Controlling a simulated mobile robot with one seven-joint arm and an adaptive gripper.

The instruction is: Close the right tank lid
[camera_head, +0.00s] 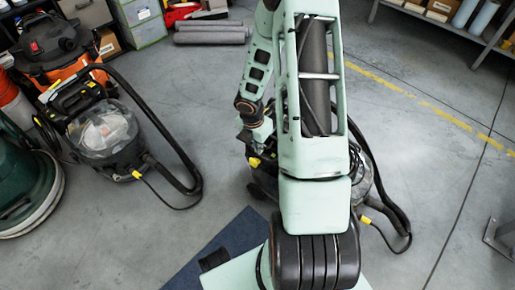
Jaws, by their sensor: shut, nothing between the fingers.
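Two similar black floor machines stand on the grey floor. The right machine (265,179) is mostly hidden behind my arm. A strip of its clear tank (364,180) shows at the arm's right side, and its lid is hidden, so I cannot tell its position. The left machine (120,158) has a clear domed tank (103,132) in plain view. My gripper (256,146) points down at the upper left of the right machine, partly hidden by my arm. It is shut and holds nothing. I cannot tell whether it touches the machine.
An orange and black vacuum (50,45) and a green round machine (25,190) stand at the left. Grey rolls (211,34) lie at the back. Shelving (470,40) is at the upper right. A blue mat (210,258) lies in front. The floor at right is mostly clear.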

